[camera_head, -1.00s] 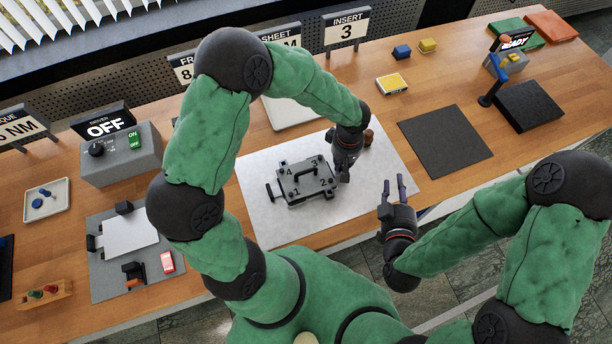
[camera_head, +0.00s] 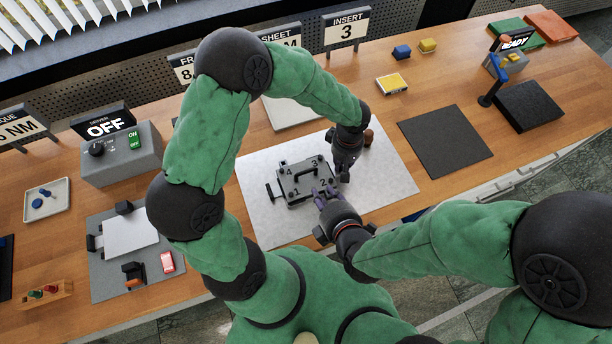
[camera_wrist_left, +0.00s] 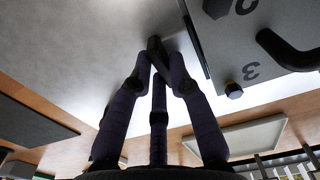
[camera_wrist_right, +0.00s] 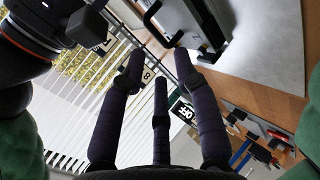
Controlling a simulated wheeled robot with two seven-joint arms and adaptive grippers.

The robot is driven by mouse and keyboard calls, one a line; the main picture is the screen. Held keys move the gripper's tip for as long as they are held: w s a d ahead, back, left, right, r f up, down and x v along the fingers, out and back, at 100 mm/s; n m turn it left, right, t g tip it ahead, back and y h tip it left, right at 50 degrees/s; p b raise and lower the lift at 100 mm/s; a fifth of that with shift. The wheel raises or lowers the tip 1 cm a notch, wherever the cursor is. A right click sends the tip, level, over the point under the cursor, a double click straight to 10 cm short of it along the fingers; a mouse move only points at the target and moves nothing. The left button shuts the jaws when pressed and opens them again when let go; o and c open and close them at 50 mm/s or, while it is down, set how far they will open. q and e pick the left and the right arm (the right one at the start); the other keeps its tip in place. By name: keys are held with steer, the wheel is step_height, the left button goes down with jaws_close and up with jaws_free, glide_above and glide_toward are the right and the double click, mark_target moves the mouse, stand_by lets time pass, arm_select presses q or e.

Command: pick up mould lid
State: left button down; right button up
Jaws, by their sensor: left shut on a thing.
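The mould lid (camera_head: 308,184) is a grey plate numbered 1 to 4 at its corners, lying on the mould, with a black handle (camera_head: 303,172) across its middle. The left wrist view shows part of the lid (camera_wrist_left: 222,52), its handle (camera_wrist_left: 290,52) and a corner bolt (camera_wrist_left: 233,91). My left gripper (camera_head: 342,177) is at the mould's right side, shut on a dark grip bar (camera_wrist_left: 156,48) beside the lid. My right gripper (camera_head: 325,191) is at the lid's front right corner, its fingers apart and empty in the right wrist view (camera_wrist_right: 160,65); the lid handle (camera_wrist_right: 152,20) is beyond them.
The mould stands on a pale mat (camera_head: 390,180); a black side handle (camera_head: 270,191) sticks out left. A dark mat (camera_head: 445,140) lies to the right. The driver box (camera_head: 118,153) and a sheet fixture (camera_head: 130,236) are left.

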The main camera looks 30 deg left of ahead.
mark_target(307, 171)
steer(key=shift+n, duration=0.7)
steer(key=w+a, duration=0.1)
steer(key=a+f, duration=0.1)
steer(key=a, duration=0.1)
steer(key=w+a+f, duration=0.1)
steer(key=shift+w+a+f, duration=0.1)
steer(key=shift+w+a, duration=0.25)
steer(key=shift+w+x, duration=0.2)
steer(key=shift+x, duration=2.7)
steer(key=shift+r, duration=0.2)
jaws_close()
